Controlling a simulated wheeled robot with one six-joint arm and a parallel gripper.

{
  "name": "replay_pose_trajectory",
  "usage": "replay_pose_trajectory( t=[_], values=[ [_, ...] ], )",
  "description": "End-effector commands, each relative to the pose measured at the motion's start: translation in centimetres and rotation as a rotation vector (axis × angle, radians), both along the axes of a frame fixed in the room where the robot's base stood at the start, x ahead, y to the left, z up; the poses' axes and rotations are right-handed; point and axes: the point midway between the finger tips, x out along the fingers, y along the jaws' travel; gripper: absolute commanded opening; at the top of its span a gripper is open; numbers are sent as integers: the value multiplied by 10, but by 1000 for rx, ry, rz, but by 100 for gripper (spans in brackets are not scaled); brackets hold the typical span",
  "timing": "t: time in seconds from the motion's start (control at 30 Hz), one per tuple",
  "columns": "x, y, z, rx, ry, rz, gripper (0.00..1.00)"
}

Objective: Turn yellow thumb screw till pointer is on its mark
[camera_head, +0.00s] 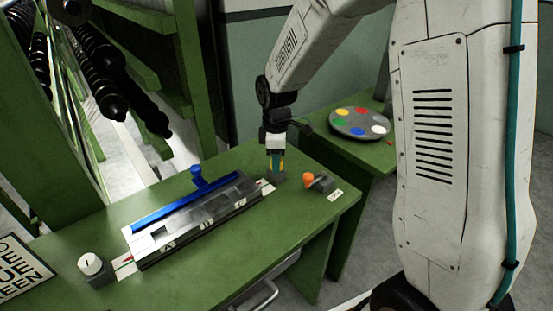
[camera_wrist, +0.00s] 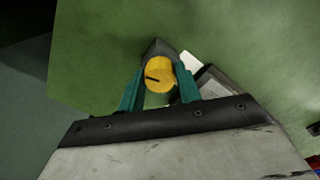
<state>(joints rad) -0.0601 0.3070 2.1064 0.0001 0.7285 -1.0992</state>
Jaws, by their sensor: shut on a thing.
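The yellow thumb screw (camera_wrist: 160,74) sits between the two teal fingers of my gripper (camera_wrist: 160,88) in the wrist view. A short dark pointer line shows on its round top, pointing left. The screw stands on a small dark grey block (camera_wrist: 158,46). My gripper is shut on the screw. I cannot make out the mark beside the screw; the fingers and block edges hide part of it.
An orange knob (camera_head: 309,180) on a grey block stands just right of my gripper. A grey fixture with a blue bar (camera_head: 165,212) lies to the left on the green table (camera_head: 225,255). A white knob (camera_head: 90,264) stands at the front left. A palette of coloured discs (camera_head: 360,123) lies behind.

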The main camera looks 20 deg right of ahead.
Motion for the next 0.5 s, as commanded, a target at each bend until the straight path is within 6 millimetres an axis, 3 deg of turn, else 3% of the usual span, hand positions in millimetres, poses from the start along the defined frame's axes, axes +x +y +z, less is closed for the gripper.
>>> replay_pose_trajectory(
  t=[0.5],
  values=[
    [1,0,1,0,-1,-489,11]
  ],
)
